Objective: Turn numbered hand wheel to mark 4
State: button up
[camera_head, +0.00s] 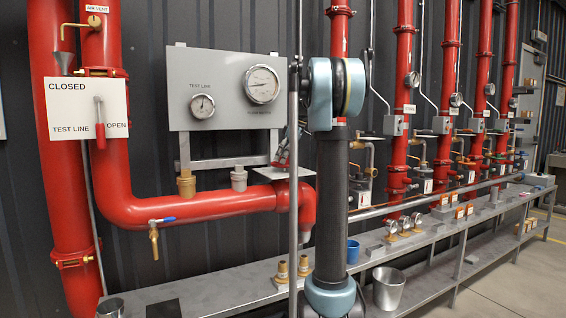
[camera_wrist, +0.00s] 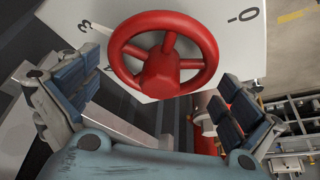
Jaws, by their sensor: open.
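The red hand wheel (camera_wrist: 163,75) is at the top centre of the wrist view, with spokes and a chunky hub. In the head view, my gripper (camera_head: 284,152) shows only partly behind my arm, above the edge of a white plate (camera_head: 283,173). The wheel cannot be made out there.
A red pipe (camera_head: 190,207) runs beneath a grey gauge panel (camera_head: 222,88). A CLOSED/OPEN test line plate (camera_head: 87,108) is at left. Floor is clear at lower right.

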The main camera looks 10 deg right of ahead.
jog(key=m+t, duration=0.1)
jog(key=m, duration=0.2)
jog(key=m+t+h, duration=0.1)
jog(key=m, duration=0.2)
jog(key=shift+m, duration=0.3)
jog(key=shift+h, duration=0.3)
jog(key=shift+c, duration=0.2)
jog(key=c, duration=0.9)
jog(key=n+g, duration=0.1)
jog(key=n, duration=0.2)
jog(key=n+y, duration=0.1)
jog(key=n, duration=0.2)
jog(key=shift+g+y, duration=0.3)
jog(key=shift+g, duration=0.1)
jog(key=shift+c, duration=0.2)
jog(key=shift+n+g, duration=0.4)
jog(key=shift+n, duration=0.6)
jog(key=n+g, duration=0.1)
jog(key=n, duration=0.2)
jog(key=shift+n, duration=0.4)
jog(key=o, duration=1)
jog(key=shift+f, duration=0.1)
